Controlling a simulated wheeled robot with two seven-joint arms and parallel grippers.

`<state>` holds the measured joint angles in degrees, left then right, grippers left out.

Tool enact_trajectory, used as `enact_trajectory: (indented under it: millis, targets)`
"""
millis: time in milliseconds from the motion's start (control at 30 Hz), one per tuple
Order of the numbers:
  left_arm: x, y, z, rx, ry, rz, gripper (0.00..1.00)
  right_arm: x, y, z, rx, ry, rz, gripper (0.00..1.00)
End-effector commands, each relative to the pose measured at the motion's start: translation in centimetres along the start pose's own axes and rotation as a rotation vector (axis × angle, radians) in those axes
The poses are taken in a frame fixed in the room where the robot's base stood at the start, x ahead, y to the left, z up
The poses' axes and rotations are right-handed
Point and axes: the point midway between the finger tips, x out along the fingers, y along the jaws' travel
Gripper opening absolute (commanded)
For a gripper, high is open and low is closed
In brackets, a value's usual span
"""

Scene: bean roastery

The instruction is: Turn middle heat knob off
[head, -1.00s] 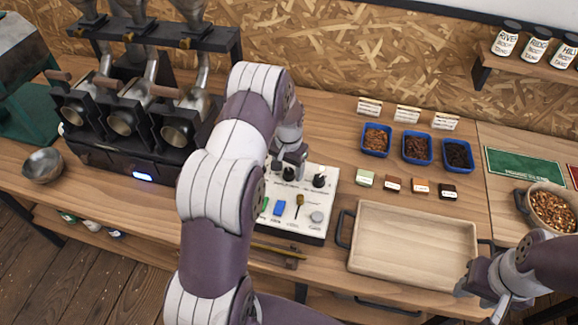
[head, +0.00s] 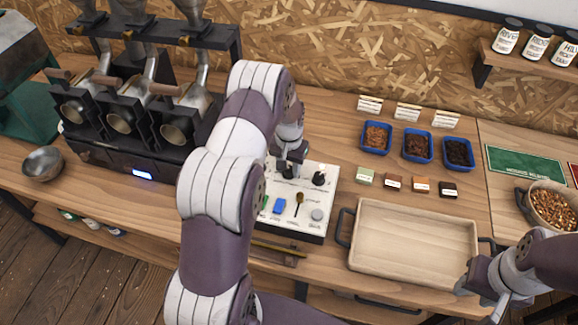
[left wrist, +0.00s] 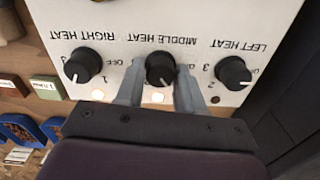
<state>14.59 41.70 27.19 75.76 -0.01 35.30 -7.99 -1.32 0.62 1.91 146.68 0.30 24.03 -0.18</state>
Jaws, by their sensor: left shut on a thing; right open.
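The white control panel (head: 318,205) sits on the bench in the head view, partly hidden behind my left arm. The left wrist view shows three black knobs in a row. The middle heat knob (left wrist: 160,68) is between the fingers of my left gripper (left wrist: 159,82), which is shut on it. The lamp (left wrist: 158,97) by this knob is lit. The right heat knob (left wrist: 83,65) and left heat knob (left wrist: 234,73) stand free on either side. The middle knob's exact setting is hard to read. My right gripper (head: 478,287) is open and empty near the wooden tray.
The right heat lamp (left wrist: 98,95) is lit; the left heat lamp (left wrist: 215,100) looks dark. The black roaster (head: 130,150) stands left of the panel. The wooden tray (head: 413,244) lies to the right, with blue bean trays (head: 417,147) behind it.

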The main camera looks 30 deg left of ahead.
Motion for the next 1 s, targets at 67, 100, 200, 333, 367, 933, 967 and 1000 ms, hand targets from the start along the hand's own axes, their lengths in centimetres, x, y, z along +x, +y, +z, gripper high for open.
enact_trajectory:
  millis: [67, 100, 200, 333, 367, 933, 967, 1000]
  targets:
    - [0.10, 0.00, 0.09, -0.058, -0.003, 0.000, 0.07, 0.16, 0.00, 0.02, 0.000, 0.000, 0.000, 0.43]
    - [0.10, 0.00, 0.08, -0.093, -0.003, 0.000, 0.07, 0.21, 0.00, 0.03, 0.000, 0.000, 0.000, 0.43]
    - [0.09, 0.00, 0.08, -0.186, -0.003, 0.000, 0.07, 0.34, 0.00, 0.04, 0.000, 0.000, 0.000, 0.43]
    - [0.07, 0.00, 0.07, -0.311, -0.002, 0.000, 0.07, 0.48, 0.00, 0.06, 0.000, 0.000, 0.000, 0.43]
    - [0.07, 0.00, 0.07, -0.339, -0.002, 0.000, 0.07, 0.51, 0.00, 0.06, 0.000, 0.000, 0.000, 0.43]
    - [0.06, 0.03, 0.10, -0.793, -0.004, -0.001, 0.07, 0.89, 0.00, 0.10, 0.000, 0.000, 0.000, 0.43]
    - [0.06, 0.03, 0.11, -0.808, -0.004, -0.001, 0.07, 0.89, 0.00, 0.10, 0.000, 0.000, 0.000, 0.43]
    - [0.06, 0.03, 0.11, -0.826, -0.004, -0.001, 0.07, 0.91, 0.00, 0.11, 0.000, 0.000, 0.000, 0.43]
